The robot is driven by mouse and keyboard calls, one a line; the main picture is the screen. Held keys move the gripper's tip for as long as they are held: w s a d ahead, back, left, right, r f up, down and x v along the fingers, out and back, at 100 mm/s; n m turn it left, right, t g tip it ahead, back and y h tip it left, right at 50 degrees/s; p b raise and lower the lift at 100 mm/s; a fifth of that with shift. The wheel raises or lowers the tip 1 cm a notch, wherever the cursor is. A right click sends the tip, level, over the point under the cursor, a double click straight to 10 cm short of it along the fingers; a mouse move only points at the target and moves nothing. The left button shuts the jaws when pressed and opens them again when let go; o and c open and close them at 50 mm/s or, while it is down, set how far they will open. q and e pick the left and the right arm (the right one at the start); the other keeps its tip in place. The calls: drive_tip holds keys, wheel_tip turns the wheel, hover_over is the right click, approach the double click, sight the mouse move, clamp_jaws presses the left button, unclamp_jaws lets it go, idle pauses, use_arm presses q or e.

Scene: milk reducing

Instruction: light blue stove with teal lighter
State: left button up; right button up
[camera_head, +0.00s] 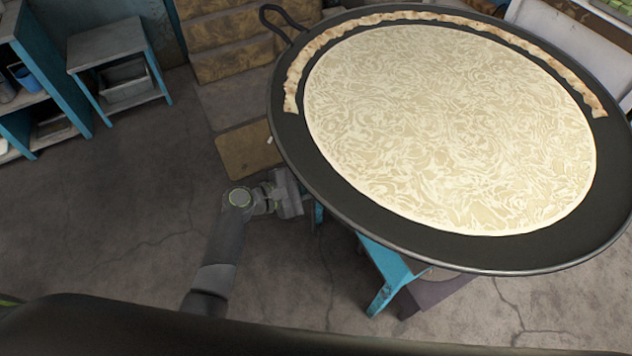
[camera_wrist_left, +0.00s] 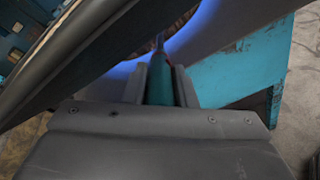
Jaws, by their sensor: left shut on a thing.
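My left gripper (camera_wrist_left: 160,80) is shut on the teal lighter (camera_wrist_left: 159,90), whose thin dark tip points away from me, under the pan. In the head view the left gripper (camera_head: 303,200) is at the pan's left edge, and I cannot clearly make out the lighter there. A large dark round pan (camera_head: 330,190) covers the stove from above. In the wrist view a curved blue glow (camera_wrist_left: 200,25) shows below the pan, around the lighter's tip; whether the tip touches the burner cannot be told. My right gripper is not in view.
A milky pale layer (camera_head: 450,120) fills the pan, with a browned crust along its far rim. A blue stand (camera_head: 388,270) is below the pan, also in the wrist view (camera_wrist_left: 240,75). Steps (camera_head: 230,50) and a small blue table (camera_head: 105,45) stand behind. The left floor is clear.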

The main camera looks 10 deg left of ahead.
use_arm(q)
drive_tip(key=s+a+p, duration=0.1)
drive_tip(key=s+a, duration=0.4)
drive_tip(key=a, duration=0.3)
drive_tip(key=shift+s, duration=0.2)
idle(0.3)
drive_tip(key=s+a+b, duration=0.1)
drive_tip(key=s+a, duration=0.5)
drive_tip(key=a, duration=0.3)
drive_tip(key=s+a+b, duration=0.1)
drive_tip(key=s+a, duration=0.5)
drive_tip(key=a, duration=0.3)
drive_tip(key=shift+s, duration=0.15)
idle(0.8)
